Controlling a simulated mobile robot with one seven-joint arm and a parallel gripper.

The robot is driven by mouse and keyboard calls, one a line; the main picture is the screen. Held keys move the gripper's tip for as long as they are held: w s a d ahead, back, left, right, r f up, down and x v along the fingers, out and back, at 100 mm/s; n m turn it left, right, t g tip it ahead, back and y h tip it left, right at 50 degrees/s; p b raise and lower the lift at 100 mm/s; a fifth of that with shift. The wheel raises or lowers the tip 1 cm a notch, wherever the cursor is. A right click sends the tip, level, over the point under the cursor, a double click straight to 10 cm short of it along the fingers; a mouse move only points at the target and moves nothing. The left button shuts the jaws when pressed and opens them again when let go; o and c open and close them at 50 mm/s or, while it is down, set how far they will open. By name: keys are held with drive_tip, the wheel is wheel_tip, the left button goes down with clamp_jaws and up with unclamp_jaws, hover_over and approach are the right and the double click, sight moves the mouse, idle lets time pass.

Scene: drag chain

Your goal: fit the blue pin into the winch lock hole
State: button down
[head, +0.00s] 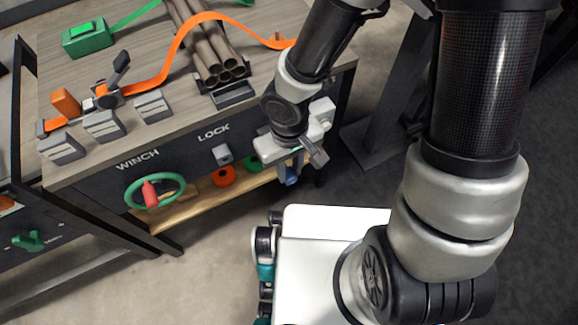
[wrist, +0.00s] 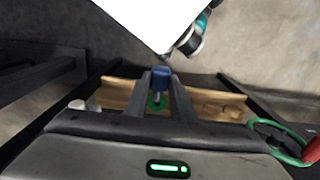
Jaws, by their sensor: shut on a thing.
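The blue pin (head: 290,176) is held in my gripper (head: 293,165), to the right of the table's dark front panel in the head view. In the wrist view the blue pin (wrist: 161,76) shows between the tips of the two dark fingers (wrist: 159,88), which are shut on it. The lock block (head: 222,155), small and grey, sits on the panel under the word LOCK, to the left of my gripper and apart from the pin. Its hole is too small to make out. The winch wheel (head: 155,191), green with a red handle, is further left and also shows in the wrist view (wrist: 282,140).
A wooden shelf (head: 195,196) under the panel holds an orange-red ring (head: 223,176) and other items. The tabletop (head: 135,70) carries pipes (head: 207,50), an orange strap (head: 178,52) and grey blocks (head: 103,126). Open floor (head: 215,245) lies in front.

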drive_tip(key=s+a, duration=0.6)
drive_tip(key=a, duration=0.4)
drive_tip(key=shift+a, duration=0.2)
drive_tip(key=shift+w+a, duration=0.4)
drive_tip(key=shift+w, duration=0.25)
drive_tip(key=shift+w+a, duration=0.4)
drive_tip(key=shift+w, duration=0.3)
drive_tip(key=shift+w+a, duration=0.4)
drive_tip(key=shift+w, duration=0.25)
drive_tip(key=shift+w+a, duration=0.55)
drive_tip(key=shift+w, duration=0.35)
drive_tip(key=shift+w+a, duration=0.55)
drive_tip(key=shift+w, duration=0.35)
idle(0.7)
drive_tip(key=c, duration=1.4)
unclamp_jaws()
drive_tip(key=shift+c, duration=0.2)
wheel_tip(320, 180, up, 17)
drive_tip(key=p, duration=0.5)
drive_tip(key=shift+r+p, duration=0.2)
drive_tip(key=shift+p, duration=0.2)
